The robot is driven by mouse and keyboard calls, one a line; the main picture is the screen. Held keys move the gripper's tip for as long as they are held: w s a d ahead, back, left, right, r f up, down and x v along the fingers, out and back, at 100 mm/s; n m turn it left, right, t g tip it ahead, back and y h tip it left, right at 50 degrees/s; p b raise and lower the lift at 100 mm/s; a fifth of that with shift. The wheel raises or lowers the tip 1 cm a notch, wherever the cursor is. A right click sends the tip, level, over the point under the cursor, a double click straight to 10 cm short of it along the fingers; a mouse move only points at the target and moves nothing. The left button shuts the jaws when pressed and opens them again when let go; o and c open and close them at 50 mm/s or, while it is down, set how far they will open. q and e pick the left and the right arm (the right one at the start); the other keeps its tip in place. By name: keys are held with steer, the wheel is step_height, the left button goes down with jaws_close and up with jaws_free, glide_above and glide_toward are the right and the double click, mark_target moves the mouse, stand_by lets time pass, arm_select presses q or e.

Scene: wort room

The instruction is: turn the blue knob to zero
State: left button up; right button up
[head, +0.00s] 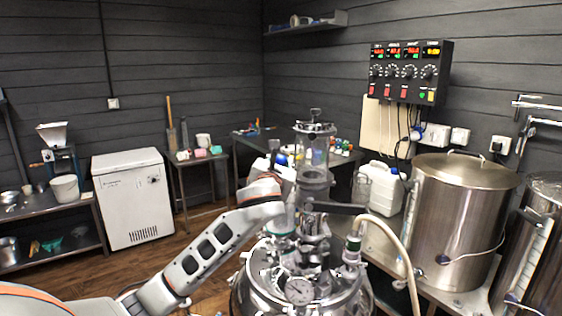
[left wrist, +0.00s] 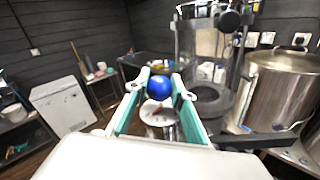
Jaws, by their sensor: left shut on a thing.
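The blue knob (left wrist: 159,87) is a shiny round ball in the middle of the left wrist view, above a pale round plate (left wrist: 156,112) with a red mark. My left gripper (left wrist: 160,82) has its teal fingers on both sides of the knob and is shut on it. In the head view, my left arm reaches in from the lower left to the steel vessel (head: 300,292), beside its glass column (head: 314,152). A bit of blue shows there by the gripper, mostly hidden. I cannot read the knob's setting. My right gripper is not in view.
The glass column and a pale hose (head: 402,250) stand close right of the arm. A large steel kettle (head: 460,218) stands at the right, below a control box (head: 408,72) on the wall. A white chest (head: 130,198) stands at the left; open wooden floor lies before it.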

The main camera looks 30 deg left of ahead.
arm_select(q)
steer(key=n+g+y, duration=0.3)
steer(key=y, duration=0.1)
steer(key=shift+w+d+n+y, duration=0.1)
steer(key=shift+n+y, duration=0.3)
steer(key=n+g+y, duration=0.4)
steer(key=g, duration=0.2)
steer(key=n+g+y, duration=0.1)
steer(key=n+g, duration=0.1)
steer(key=g, duration=0.1)
steer(key=shift+n, duration=0.3)
steer(key=shift+n+g+y, duration=0.4)
steer(key=shift+n+g, duration=0.5)
steer(key=shift+g, duration=0.7)
steer(key=shift+a+n+g, duration=0.2)
steer(key=shift+n+g, duration=0.9)
steer(key=shift+g, duration=0.6)
steer(key=shift+f+g, duration=0.1)
steer(key=shift+g, duration=0.2)
